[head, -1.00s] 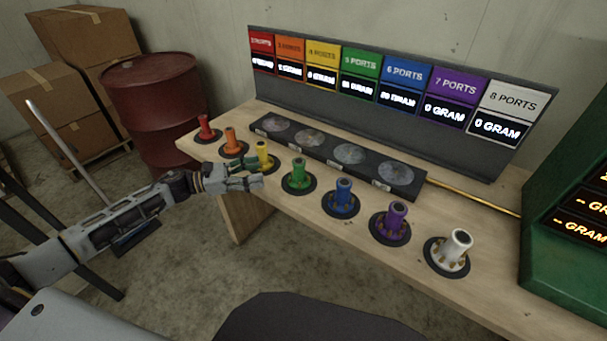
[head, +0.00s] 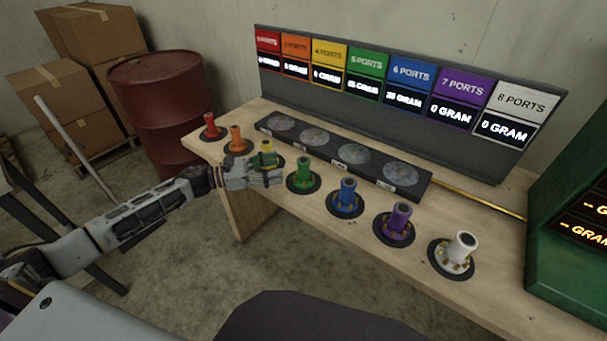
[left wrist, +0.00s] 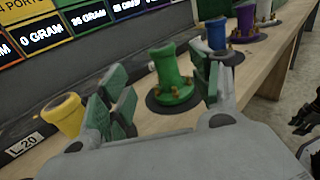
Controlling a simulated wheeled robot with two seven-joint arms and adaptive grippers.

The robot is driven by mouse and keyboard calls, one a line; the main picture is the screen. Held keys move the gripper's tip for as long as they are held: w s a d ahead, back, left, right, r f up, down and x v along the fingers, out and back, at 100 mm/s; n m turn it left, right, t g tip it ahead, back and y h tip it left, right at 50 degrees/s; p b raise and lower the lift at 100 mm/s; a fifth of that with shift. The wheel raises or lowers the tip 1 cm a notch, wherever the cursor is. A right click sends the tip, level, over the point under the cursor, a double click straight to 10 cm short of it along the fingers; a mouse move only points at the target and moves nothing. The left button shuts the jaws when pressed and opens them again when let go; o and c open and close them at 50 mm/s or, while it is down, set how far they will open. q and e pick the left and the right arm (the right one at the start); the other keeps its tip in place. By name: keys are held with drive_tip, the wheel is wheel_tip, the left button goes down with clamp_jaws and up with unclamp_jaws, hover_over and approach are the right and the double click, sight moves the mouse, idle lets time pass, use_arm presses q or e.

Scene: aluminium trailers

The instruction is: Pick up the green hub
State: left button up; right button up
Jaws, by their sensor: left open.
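The green hub (head: 304,172) stands upright on a round dark pad on the wooden bench, between the yellow hub (head: 267,150) and the blue hub (head: 347,192). My left gripper (head: 272,174) is open and empty just left of the green hub, in front of the yellow one, whose lower part it covers. In the left wrist view the green hub (left wrist: 171,76) shows ahead between the spread green-padded fingers of the gripper (left wrist: 165,95). The right-hand finger overlaps the edge of its pad; I cannot tell whether they touch. My right gripper is not in the head view.
Red, orange, purple (head: 399,216) and white (head: 461,247) hubs stand in the same row. A black strip of round plates (head: 352,153) lies behind them, below a port sign panel. A green display box (head: 560,235) stands at the right.

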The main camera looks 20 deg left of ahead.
sight(303, 160)
use_arm(q)
drive_tip(key=shift+x, duration=1.55)
drive_tip(key=shift+w+d, duration=0.25)
drive_tip(key=shift+d, duration=0.35)
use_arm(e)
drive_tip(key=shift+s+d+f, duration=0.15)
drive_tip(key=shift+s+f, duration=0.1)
use_arm(q)
drive_tip(key=shift+d, duration=0.1)
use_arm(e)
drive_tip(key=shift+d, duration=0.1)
use_arm(q)
drive_tip(key=shift+w+d+r, duration=0.1)
drive_tip(key=shift+w+d, duration=0.05)
drive_tip(key=shift+d, duration=0.05)
drive_tip(key=shift+r+p+x, duration=0.15)
drive_tip(key=shift+p+x, duration=0.05)
drive_tip(key=shift+x, duration=0.6)
drive_tip(key=shift+r+p+x, duration=0.1)
drive_tip(key=shift+p+x, duration=0.1)
drive_tip(key=shift+x, duration=0.55)
drive_tip(key=shift+w+d, duration=0.2)
drive_tip(key=shift+d, duration=0.35)
drive_tip(key=shift+d+f, duration=0.1)
drive_tip(key=shift+d, duration=0.05)
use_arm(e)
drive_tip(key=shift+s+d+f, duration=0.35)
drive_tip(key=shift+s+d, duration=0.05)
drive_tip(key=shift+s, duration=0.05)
